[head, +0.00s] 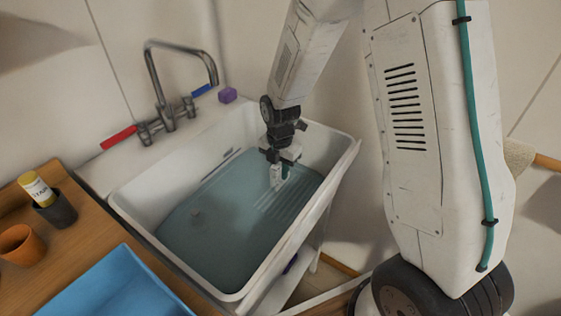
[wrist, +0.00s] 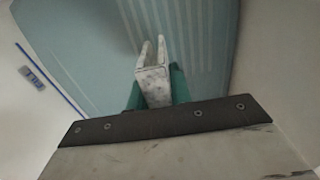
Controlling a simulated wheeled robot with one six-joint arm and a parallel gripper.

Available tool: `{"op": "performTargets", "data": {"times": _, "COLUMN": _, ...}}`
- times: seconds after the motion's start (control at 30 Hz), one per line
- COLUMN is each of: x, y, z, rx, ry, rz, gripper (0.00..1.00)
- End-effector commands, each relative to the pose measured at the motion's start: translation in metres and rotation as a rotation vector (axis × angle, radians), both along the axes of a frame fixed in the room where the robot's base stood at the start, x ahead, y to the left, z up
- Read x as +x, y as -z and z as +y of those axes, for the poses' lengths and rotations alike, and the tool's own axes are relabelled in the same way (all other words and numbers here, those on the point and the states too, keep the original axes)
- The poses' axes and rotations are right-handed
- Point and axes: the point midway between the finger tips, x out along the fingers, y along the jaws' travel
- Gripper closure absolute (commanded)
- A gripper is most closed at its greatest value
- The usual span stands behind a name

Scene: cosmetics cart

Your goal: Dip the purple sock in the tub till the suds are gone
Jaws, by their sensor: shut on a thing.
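The white tub (head: 128,214) holds blue-grey water (head: 205,225), with no suds I can make out on it. My gripper (head: 278,180) points down into the tub's far right part, its tips at or in the water. In the wrist view, a pale grey forked piece (wrist: 154,75) stands between two green parts (wrist: 179,84), over the water and ribbed tub floor. My gripper is shut, but what it holds is not clear to see. I see no purple sock at the jaws. A small purple patch (head: 290,263) shows below the tub, too small to identify.
A tap (head: 166,100) with red and blue handles stands behind the tub, with a purple block (head: 227,95) on the ledge. At left, a wooden counter bears an orange cup (head: 20,245), a dark holder with a yellow-capped bottle (head: 38,190) and a blue tray (head: 125,285).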

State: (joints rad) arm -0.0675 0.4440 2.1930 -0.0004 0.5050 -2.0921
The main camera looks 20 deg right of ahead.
Motion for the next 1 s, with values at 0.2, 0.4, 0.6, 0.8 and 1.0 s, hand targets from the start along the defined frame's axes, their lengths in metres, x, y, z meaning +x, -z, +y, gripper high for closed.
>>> {"op": "performTargets", "data": {"times": 0.2, "x": 0.0, "y": 0.022, "z": 0.0, "rx": 0.0, "ry": 0.0, "rz": 0.001, "gripper": 0.97}}
{"op": "performTargets", "data": {"times": 0.4, "x": 0.0, "y": 0.042, "z": 0.0, "rx": 0.0, "ry": 0.0, "rz": 0.002, "gripper": 0.97}}
{"op": "performTargets", "data": {"times": 0.6, "x": 0.0, "y": 0.055, "z": 0.0, "rx": 0.0, "ry": 0.0, "rz": 0.001, "gripper": 0.97}}
{"op": "performTargets", "data": {"times": 0.8, "x": 0.0, "y": 0.06, "z": 0.0, "rx": 0.001, "ry": 0.0, "rz": -0.001, "gripper": 0.97}}
{"op": "performTargets", "data": {"times": 1.0, "x": 0.0, "y": 0.061, "z": 0.0, "rx": 0.0, "ry": 0.0, "rz": -0.001, "gripper": 0.97}}
